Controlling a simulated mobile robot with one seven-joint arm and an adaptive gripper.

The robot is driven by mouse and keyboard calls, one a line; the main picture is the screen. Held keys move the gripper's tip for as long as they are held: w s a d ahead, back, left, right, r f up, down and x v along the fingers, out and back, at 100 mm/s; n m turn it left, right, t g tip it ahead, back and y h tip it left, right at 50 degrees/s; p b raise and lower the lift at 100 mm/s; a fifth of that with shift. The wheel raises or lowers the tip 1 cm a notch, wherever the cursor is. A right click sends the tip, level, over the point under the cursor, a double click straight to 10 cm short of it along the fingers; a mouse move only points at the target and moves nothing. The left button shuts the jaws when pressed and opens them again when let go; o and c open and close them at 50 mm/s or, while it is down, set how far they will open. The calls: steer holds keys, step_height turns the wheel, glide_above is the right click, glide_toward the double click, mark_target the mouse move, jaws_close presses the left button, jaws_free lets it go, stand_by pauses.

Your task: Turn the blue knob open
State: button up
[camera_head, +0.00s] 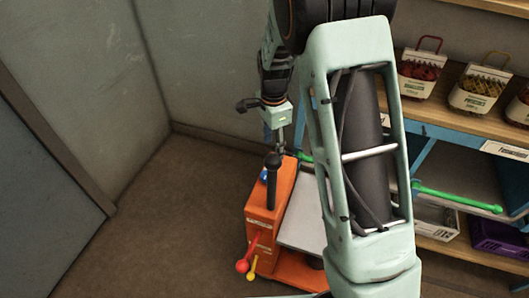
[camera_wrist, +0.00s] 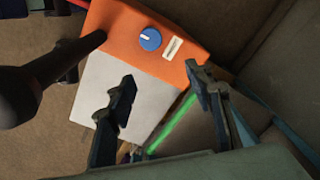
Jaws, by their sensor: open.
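The blue knob (camera_wrist: 150,39) is a round dial with a pale mark on its face. It sits on the orange top of a machine (camera_wrist: 118,22), beside a small pale slot plate (camera_wrist: 173,47). In the head view only a small part of the knob (camera_head: 264,174) shows on the orange machine (camera_head: 262,222), behind a black post. My gripper (camera_wrist: 160,78) is open and empty, its two dark fingers apart. In the wrist view the knob appears beyond the fingertips, not between them, and I see no contact. In the head view my gripper (camera_head: 281,148) is small and partly hidden above the machine.
A thick black post (camera_head: 272,185) stands close to the knob; it also fills the left of the wrist view (camera_wrist: 40,80). Red and yellow ball-ended levers (camera_head: 243,265) stick out in front. A shelf with baskets (camera_head: 480,90) and a green bar (camera_head: 455,198) are at right. Floor at left is clear.

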mark_target(266, 174)
steer(key=shift+g, duration=0.3)
steer(key=f, duration=0.4)
steer(key=s+a+f, duration=0.1)
steer(key=f, duration=0.3)
steer(key=a+f, duration=0.1)
steer(key=f, duration=0.3)
steer(key=shift+s+f+p, duration=0.15)
steer(key=shift+s+p, duration=0.1)
steer(key=shift+p, duration=0.1)
steer(key=c, duration=1.2)
